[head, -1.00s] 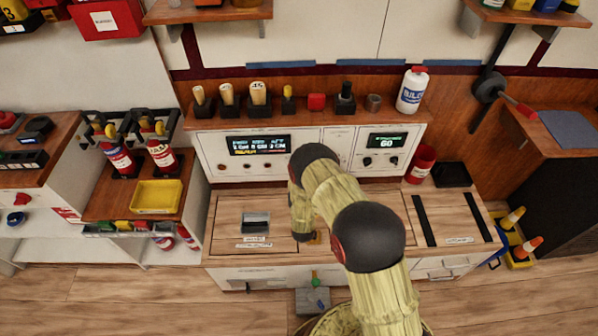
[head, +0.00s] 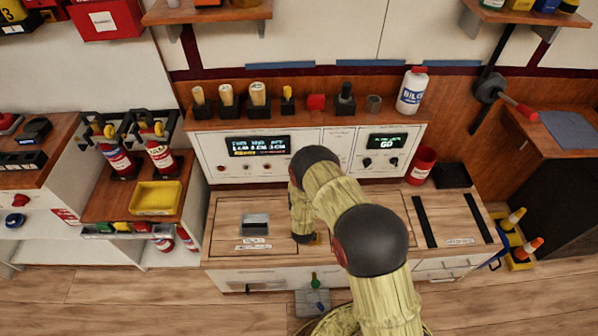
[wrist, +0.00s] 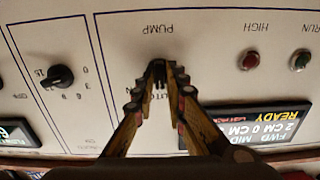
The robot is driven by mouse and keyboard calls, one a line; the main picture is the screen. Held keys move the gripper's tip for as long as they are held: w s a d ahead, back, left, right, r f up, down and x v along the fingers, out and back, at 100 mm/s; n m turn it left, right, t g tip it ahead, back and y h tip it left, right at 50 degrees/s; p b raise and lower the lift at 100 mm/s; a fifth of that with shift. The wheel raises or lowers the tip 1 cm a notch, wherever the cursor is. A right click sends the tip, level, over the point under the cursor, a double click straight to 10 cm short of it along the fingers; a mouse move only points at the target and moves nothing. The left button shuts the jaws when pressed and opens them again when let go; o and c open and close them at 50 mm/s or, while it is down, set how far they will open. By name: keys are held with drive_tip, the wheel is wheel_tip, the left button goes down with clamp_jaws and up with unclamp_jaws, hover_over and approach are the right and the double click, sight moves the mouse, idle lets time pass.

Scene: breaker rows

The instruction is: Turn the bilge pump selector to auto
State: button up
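The bilge pump selector (wrist: 158,69) is a small dark knob under the PUMP label on the white panel, which appears upside down in the wrist view. My gripper (wrist: 158,78) reaches it, its two yellow and black fingers drawn together at the tips around the knob. The fingers hide most of the knob, so which way it points cannot be read. Part of the AUTO lettering (wrist: 158,95) shows between the fingers. In the head view my arm covers the selector and the gripper; the white panel (head: 208,150) shows on either side.
A second black knob (wrist: 60,77) with numbers sits beside the selector in the wrist view. The wooden counter (head: 225,207) lies below the panel.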

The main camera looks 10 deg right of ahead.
drive_tip(key=o, duration=0.3)
drive_tip(key=shift+s, duration=0.1)
drive_tip(key=s+a, duration=0.2)
drive_tip(key=s, duration=0.9)
drive_tip(key=shift+s+a, duration=0.15)
drive_tip(key=shift+s, duration=0.15)
